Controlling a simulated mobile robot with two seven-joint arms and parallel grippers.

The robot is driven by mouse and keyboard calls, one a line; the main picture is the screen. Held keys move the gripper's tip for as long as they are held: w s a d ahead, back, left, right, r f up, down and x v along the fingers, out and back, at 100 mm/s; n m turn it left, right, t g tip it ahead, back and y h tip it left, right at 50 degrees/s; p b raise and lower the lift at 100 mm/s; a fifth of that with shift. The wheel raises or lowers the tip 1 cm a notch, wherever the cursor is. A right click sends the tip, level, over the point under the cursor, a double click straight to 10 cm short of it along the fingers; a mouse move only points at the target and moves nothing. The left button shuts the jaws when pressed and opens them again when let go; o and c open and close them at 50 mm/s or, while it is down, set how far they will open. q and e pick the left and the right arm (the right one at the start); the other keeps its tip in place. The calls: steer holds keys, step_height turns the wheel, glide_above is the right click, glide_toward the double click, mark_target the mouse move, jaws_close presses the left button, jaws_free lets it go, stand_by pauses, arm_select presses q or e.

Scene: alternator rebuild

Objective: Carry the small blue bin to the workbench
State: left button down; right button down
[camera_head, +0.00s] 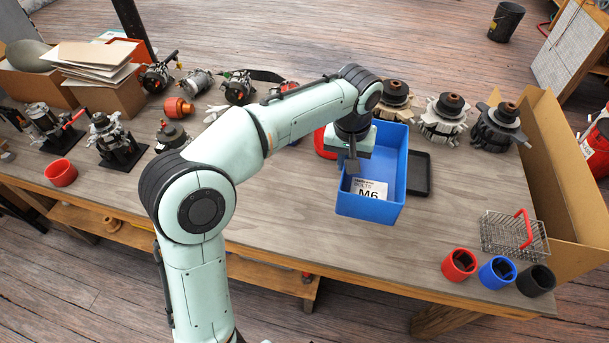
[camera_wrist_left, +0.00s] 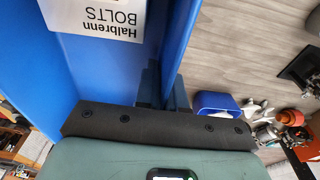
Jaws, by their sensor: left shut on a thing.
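The small blue bin (camera_head: 395,195) is over the workbench (camera_head: 300,215), right of centre, with a white label reading M6 inside it. My left gripper (camera_head: 351,163) reaches in from above at its left side and is shut on a bin wall. In the left wrist view the blue bin (camera_wrist_left: 100,65) fills the upper left, with its label reading Halbrenn BOLTS, and the gripper's fingers (camera_wrist_left: 163,90) clasp the wall. I cannot tell whether the bin's bottom touches the bench. My right gripper is not in view.
A black tray (camera_head: 419,187) lies right of the bin. Alternator parts (camera_head: 443,118) stand behind it. A wire basket (camera_head: 510,238) and red, blue and black cups (camera_head: 497,271) stand at the front right. An open cardboard box (camera_head: 565,190) is at the right edge. Bare bench lies left of the bin.

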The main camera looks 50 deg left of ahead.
arm_select(q)
step_height(320, 180, down, 15)
steer(key=shift+f+b, duration=0.15)
steer(key=shift+b, duration=1.1)
steer(key=shift+f+b, duration=0.3)
steer(key=shift+f, duration=1.95)
steer(key=c, duration=1.5)
jaws_free()
steer(key=shift+f, duration=0.15)
steer(key=shift+c, duration=0.2)
steer(key=o, duration=0.3)
